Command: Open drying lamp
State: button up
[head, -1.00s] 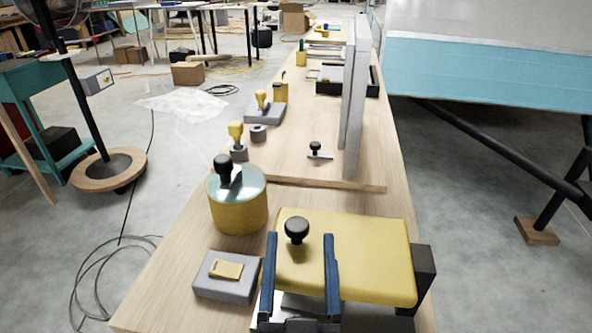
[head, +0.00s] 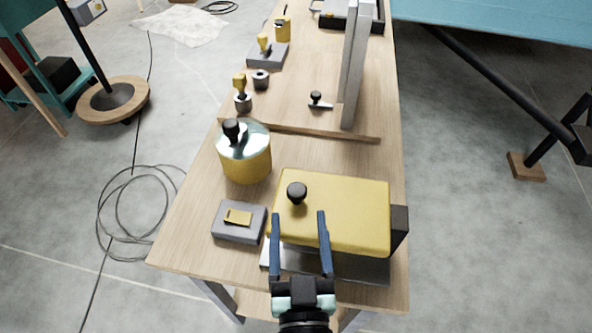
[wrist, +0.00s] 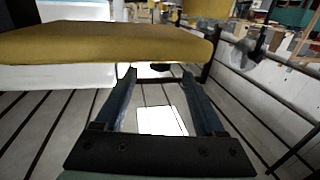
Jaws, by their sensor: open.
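What I take to be the drying lamp is a low unit with a yellow padded lid (head: 345,208), a round black knob (head: 297,192) at the lid's left and a black block (head: 399,230) at its right end. The lid lies flat over a grey metal base (head: 345,264). My gripper (head: 297,214) is open and empty, its blue fingers overlapping the lid's front left part in the head view, just in front of the knob. In the wrist view a yellow slab, apparently the lid (wrist: 100,42), spans the upper left, beyond my fingers (wrist: 158,78). Contact cannot be told.
A grey box with a yellow switch (head: 238,217) sits left of the lamp. A yellow canister (head: 246,165) with a black knob stands behind it. An upright grey panel (head: 355,65) stands farther back. The wooden bench (head: 185,245) has free room at its front left.

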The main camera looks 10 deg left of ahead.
aim_at(296, 184)
jog(key=p+x, duration=0.1)
jog(key=x, duration=0.8)
jog(key=shift+w+a, duration=0.1)
jog(key=shift+w, duration=0.2)
grip_shut()
dwell(1.1)
